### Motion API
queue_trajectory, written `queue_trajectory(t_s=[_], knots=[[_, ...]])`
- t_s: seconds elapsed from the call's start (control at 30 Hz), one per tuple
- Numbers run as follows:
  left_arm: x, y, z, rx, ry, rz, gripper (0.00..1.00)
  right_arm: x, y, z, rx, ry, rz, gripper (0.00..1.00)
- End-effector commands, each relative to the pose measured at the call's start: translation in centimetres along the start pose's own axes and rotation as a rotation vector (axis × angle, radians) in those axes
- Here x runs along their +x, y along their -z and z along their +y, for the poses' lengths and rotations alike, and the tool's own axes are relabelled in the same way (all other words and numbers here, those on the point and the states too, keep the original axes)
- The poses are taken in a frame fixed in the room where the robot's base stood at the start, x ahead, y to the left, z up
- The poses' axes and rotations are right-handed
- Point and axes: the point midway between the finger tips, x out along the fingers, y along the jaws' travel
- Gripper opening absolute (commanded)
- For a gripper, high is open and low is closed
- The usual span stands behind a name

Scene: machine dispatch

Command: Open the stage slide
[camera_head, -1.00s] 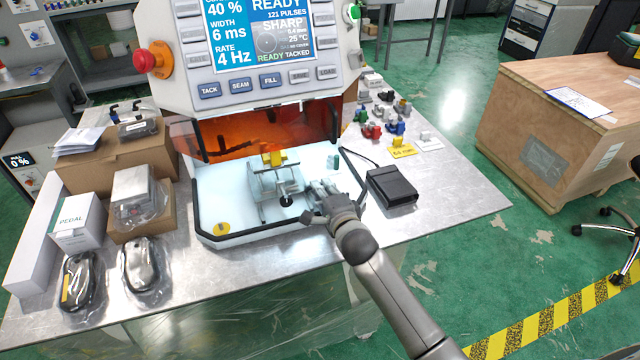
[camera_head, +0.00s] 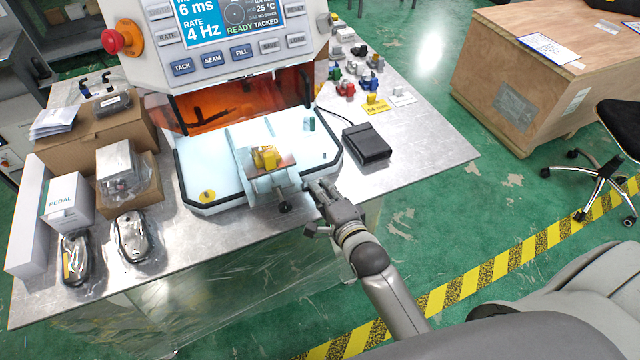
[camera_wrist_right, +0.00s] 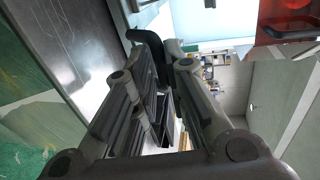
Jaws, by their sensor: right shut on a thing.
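The stage slide (camera_head: 277,183) is on the white tray of the welding machine and now reaches out over the tray's front edge. It carries a small yellow part (camera_head: 265,157), and a black knob (camera_head: 285,207) shows at its front, just beyond the tray edge. My left gripper is not in view.
The machine's front panel (camera_head: 240,50) and orange window (camera_head: 240,105) stand behind the slide. A black box (camera_head: 367,145) lies right of the tray, with small coloured parts beyond. Cartons (camera_head: 98,130) and bagged items (camera_head: 132,235) fill the table's left. Floor before the table is clear.

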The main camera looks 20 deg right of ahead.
Motion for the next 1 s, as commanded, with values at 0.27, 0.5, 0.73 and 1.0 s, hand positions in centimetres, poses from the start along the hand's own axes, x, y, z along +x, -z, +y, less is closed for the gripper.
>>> queue_trajectory(t_s=[0.27, 0.5, 0.73, 1.0], knots=[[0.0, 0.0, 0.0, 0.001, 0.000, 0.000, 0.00, 0.1, 0.0, -0.4, -0.005, 0.010, -0.001, 0.20], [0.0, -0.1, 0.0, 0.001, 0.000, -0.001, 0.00, 0.1, 0.0, -0.2, -0.002, 0.005, -0.001, 0.32], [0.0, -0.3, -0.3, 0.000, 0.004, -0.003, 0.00, -0.3, 0.0, 0.0, -0.001, 0.002, 0.000, 0.32], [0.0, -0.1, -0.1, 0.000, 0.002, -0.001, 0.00, -4.3, 0.0, 0.1, 0.000, -0.001, 0.000, 0.32]])
